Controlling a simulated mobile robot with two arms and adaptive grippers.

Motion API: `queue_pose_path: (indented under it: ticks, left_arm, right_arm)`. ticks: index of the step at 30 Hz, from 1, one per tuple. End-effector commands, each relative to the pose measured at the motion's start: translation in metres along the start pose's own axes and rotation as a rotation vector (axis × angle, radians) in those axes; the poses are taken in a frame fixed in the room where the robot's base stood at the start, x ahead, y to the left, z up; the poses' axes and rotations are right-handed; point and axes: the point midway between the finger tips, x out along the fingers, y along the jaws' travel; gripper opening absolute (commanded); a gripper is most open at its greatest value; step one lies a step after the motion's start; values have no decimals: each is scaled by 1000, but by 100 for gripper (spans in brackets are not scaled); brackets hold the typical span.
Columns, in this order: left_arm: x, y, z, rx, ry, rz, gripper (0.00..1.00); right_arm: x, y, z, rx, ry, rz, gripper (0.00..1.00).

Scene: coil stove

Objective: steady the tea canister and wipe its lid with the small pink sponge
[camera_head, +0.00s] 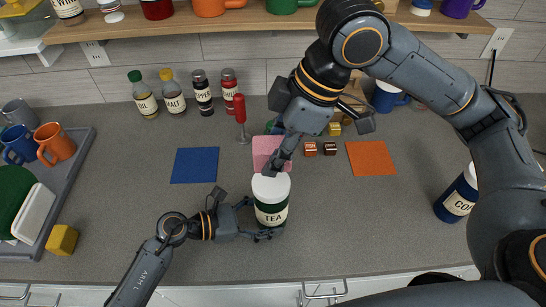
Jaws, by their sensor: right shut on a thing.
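The tea canister (271,210), dark green with a cream label and a white lid (271,187), stands upright near the counter's front. My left gripper (258,220) is low at its left side, with fingers at the canister's side and front. How firmly they close on it cannot be told. My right gripper (273,168) comes down from above and is shut, with its tips just behind and above the lid. The small pink sponge is not clearly visible and seems hidden at those fingertips. Contact with the lid cannot be told. A flat pink square (264,147) lies behind them.
A blue square (195,165) and an orange square (371,158) lie flat on the counter. Bottles (174,97) and a red-handled tool (241,118) stand behind. A grey tray (74,179) with mugs is left, with a yellow block (62,240).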

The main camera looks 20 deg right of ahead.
Motion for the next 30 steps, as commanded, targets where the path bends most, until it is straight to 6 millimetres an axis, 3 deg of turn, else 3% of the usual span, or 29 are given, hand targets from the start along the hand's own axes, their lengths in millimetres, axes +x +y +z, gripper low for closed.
queue_pose_path:
  ticks: [8,9,12,23,26,30]
  left_arm:
    - [0,0,0,-1,1,0,37]
    - [0,0,0,-1,1,0,76]
    - [0,0,0,-1,1,0,96]
    - [-1,0,0,0,1,0,96]
    - [-7,0,-1,0,1,1,96]
    - [-30,1,-1,1,3,3,96]
  right_arm:
    - [0,0,0,0,0,0,7]
    - [0,0,0,0,0,0,7]
    - [0,0,0,0,0,0,7]
    - [0,0,0,0,0,0,7]
    - [0,0,0,0,0,0,7]
    - [0,0,0,0,0,0,7]
